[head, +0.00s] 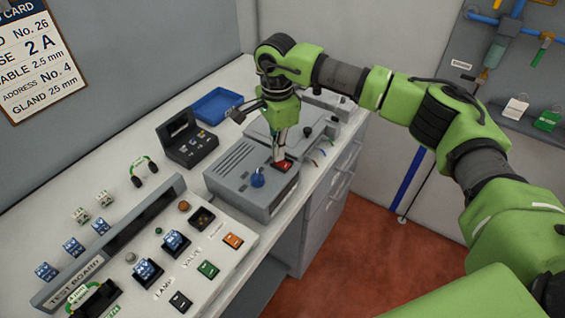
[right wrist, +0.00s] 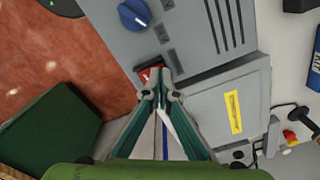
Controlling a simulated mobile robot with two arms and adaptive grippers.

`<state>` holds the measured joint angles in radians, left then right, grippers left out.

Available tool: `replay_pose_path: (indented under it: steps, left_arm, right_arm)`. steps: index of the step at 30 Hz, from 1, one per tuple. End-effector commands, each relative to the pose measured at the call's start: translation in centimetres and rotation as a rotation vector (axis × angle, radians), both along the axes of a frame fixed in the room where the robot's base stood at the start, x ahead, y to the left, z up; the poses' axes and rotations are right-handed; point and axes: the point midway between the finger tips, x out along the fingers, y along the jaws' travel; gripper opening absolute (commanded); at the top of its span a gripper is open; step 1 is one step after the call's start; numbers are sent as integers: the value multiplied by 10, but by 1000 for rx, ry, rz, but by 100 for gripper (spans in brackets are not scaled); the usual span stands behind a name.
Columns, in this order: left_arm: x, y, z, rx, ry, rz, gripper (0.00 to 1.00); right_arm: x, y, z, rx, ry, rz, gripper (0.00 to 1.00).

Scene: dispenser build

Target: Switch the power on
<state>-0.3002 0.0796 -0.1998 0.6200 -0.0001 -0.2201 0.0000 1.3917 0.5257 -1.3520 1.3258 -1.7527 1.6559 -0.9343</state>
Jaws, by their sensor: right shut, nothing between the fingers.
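My left gripper is not in view.
The test board (head: 132,262) with switches and blocks is at the front left. A black case (head: 187,142), green-banded ear defenders (head: 144,170) and a blue tray (head: 216,106) lie behind. Another grey box (head: 262,137) adjoins the power unit. The bench edge is on the right.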

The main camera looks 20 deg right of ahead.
Motion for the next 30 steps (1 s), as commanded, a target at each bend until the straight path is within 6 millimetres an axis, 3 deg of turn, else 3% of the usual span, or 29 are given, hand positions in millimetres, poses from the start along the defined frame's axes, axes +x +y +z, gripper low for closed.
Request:
replay_pose_path:
  steps: [23,30]
  left_arm:
    - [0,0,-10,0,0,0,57]
    - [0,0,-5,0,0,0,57]
  right_arm:
    - [0,0,-13,0,1,0,0]
    - [0,0,-5,0,0,0,0]
